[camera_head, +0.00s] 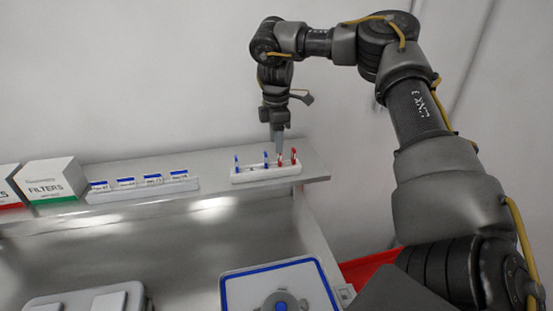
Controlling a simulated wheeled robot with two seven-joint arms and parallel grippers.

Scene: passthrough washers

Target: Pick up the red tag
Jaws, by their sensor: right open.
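A small white rack (262,176) stands on the shelf and holds upright tags in a row. Two are blue, a left one (236,164) and another (266,161). Two are red, one (281,162) near the middle right and one (294,156) at the right end. My right gripper (279,149) points down right above the rack, with its fingertips at the top of the inner red tag. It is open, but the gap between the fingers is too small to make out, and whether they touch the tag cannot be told. My left gripper is out of view.
A white holder with several blue-topped items (145,186) and a FILTERS box (53,185) stand on the same shelf to the left. A blue-edged white case (250,282) lies below in front. A red bin (372,268) is partly hidden by my right arm.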

